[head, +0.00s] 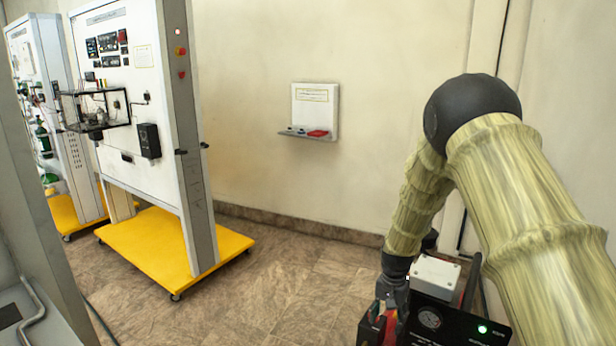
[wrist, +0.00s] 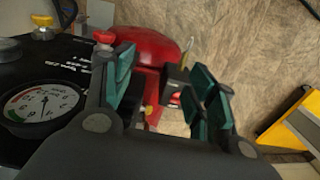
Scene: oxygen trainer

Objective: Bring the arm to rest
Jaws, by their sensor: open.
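My arm (head: 525,190), in a yellow-green sleeve with a dark round elbow, comes in from the right and bends down. My gripper (head: 393,298) points down at the left end of a black machine (head: 462,328) with a gauge and a lit green lamp. In the wrist view my gripper (wrist: 165,85) has its green-padded fingers apart, with a red rounded part (wrist: 152,45) and a small dark block (wrist: 176,80) seen beyond and between them. Nothing is clearly held. Whether the fingers touch the machine cannot be told.
The gauge (wrist: 42,103) is close left of the fingers. A white panel stand (head: 150,120) on a yellow wheeled base (head: 165,245) stands at left. A small wall shelf (head: 306,135) holds a red item. The tiled floor (head: 285,270) between is clear.

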